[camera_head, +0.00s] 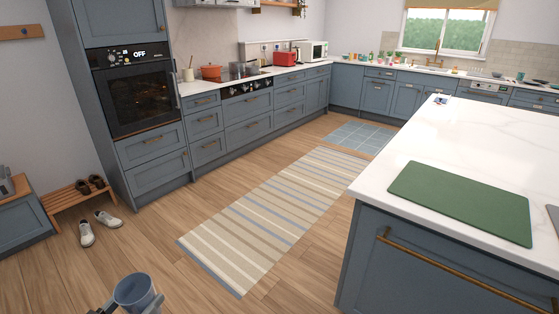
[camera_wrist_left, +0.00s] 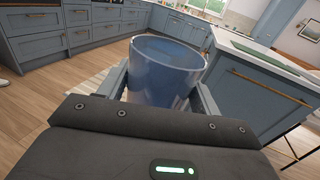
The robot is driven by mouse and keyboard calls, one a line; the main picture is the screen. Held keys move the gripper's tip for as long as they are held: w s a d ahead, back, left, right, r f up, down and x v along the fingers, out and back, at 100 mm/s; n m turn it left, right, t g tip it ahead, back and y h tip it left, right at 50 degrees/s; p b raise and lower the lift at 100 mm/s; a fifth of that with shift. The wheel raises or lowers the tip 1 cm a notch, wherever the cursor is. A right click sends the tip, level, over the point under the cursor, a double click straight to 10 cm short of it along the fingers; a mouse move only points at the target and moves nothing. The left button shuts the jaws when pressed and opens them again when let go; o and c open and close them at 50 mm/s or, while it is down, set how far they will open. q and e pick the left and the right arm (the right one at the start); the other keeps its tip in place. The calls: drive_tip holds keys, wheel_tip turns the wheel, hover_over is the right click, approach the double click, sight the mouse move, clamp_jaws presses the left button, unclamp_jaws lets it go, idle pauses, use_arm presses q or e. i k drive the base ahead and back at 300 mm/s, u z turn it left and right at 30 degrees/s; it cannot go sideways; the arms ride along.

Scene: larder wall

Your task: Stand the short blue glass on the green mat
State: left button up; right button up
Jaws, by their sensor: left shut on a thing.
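The short blue glass (camera_head: 134,290) is at the bottom left of the head view, upright and held above the floor. My left gripper (camera_head: 130,305) is shut on it, with a finger on each side. In the left wrist view the blue glass (camera_wrist_left: 166,72) stands between the two fingers of the left gripper (camera_wrist_left: 163,95), its open rim up. The green mat (camera_head: 463,200) lies flat on the white island top, at the right of the head view, well apart from the glass. It also shows in the left wrist view (camera_wrist_left: 268,58). My right gripper is not in view.
The island (camera_head: 440,255) has a brass rail on its front. The mat's surface is clear. A dark grey item (camera_head: 553,216) lies at the mat's right. A striped rug (camera_head: 270,220) covers the floor between glass and island. Shoes (camera_head: 98,226) and a wooden bench (camera_head: 80,197) are at left.

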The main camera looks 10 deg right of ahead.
sight(420, 169)
drive_tip(key=z, duration=0.7)
drive_tip(key=i, duration=0.9)
drive_tip(key=z, duration=1.4)
